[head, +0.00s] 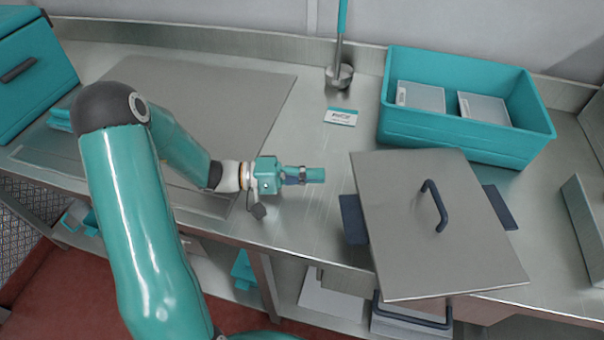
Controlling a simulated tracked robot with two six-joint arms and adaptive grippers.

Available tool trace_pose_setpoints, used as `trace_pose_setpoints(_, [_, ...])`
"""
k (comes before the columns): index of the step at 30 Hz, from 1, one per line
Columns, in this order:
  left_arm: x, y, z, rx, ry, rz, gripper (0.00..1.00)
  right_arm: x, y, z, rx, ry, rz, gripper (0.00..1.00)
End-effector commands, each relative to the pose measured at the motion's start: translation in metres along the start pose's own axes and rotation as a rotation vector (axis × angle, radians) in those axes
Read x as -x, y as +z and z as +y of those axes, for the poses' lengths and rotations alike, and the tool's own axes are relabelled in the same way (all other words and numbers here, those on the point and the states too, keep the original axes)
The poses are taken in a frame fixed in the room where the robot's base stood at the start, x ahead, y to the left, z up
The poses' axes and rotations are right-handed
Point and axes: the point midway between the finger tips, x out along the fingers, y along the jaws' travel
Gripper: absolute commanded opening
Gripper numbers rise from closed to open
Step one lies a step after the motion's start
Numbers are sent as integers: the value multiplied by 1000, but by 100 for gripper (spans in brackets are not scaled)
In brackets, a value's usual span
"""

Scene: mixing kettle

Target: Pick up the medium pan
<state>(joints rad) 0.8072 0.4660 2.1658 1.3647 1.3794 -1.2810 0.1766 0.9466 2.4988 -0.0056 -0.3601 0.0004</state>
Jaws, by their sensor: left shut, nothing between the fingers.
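A square grey lid (400,200) with a dark blue arched handle (432,205) lies at the right of the steel counter. Dark blue flaps (354,219) stick out from beneath it on both sides; what it covers is hidden. On the shelf below are grey pan-like pieces (332,298), one with a dark handle (410,316), partly cut off. I cannot tell which of these is the medium pan. My left gripper (316,175) is shut and empty over the counter, left of the lid and apart from it. My right gripper is not in view.
A teal bin (455,144) with two grey-white boxes stands behind the lid. A ladle-like tool (340,75) with a teal handle and a small card (341,117) are at the back. A grey flat panel (235,90) lies left; a teal case (35,70) is far left.

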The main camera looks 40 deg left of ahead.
Motion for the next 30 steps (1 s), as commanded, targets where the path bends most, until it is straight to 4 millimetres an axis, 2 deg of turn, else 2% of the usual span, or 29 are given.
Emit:
trace_pose_setpoints(3, [-28,2,3,2,1,-8,0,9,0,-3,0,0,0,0])
trace_pose_setpoints(8, [-60,2,3,2,1,-7,0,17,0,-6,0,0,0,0])
trace_pose_setpoints(12, [-50,22,2,4,-1,-1,0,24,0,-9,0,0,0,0])
trace_pose_setpoints(17, [-45,35,1,2,-1,-1,0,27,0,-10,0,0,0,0])
trace_pose_setpoints(30, [-44,38,-1,-1,0,-3,0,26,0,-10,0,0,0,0])
